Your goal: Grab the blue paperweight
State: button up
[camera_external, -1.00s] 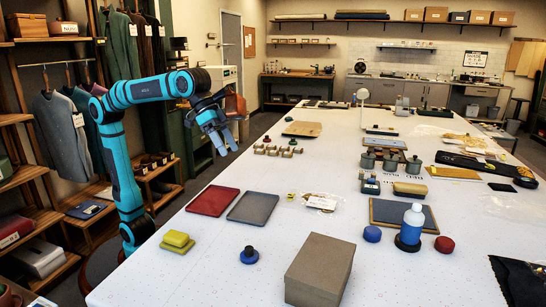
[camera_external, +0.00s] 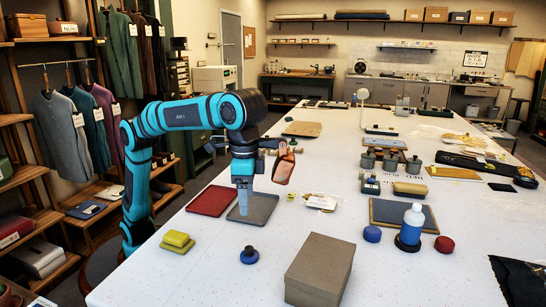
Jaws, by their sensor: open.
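Two small blue things could be the blue paperweight. One is a blue disc with a dark knob (camera_external: 249,257) on the front left of the white table. The other is a plain, rounded blue piece (camera_external: 372,234) near the bottle, right of the cardboard-coloured box. My gripper (camera_external: 243,211) points down over the grey tray, behind and slightly left of the knobbed disc and well left of the rounded piece. It is open and apart from both. Its fingers show edge-on, and I see nothing between them. Its height above the tray is hard to tell.
The tall box (camera_external: 320,268) stands right of the knobbed disc. A red tray (camera_external: 212,201) lies beside the grey tray (camera_external: 262,209). A bottle (camera_external: 412,222) and a red round piece (camera_external: 444,245) flank the rounded blue piece's right side.

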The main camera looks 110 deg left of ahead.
send_over(249, 248)
notch_tip(249, 248, down, 12)
jog(key=shift+w+d+r, duration=0.1)
jog(key=shift+d, duration=0.05)
jog(key=shift+a+f, duration=0.2)
jog(key=shift+f, duration=2.55)
jog(key=shift+c, duration=0.3)
jog(key=c, duration=1.1)
jog(key=shift+c, duration=0.4)
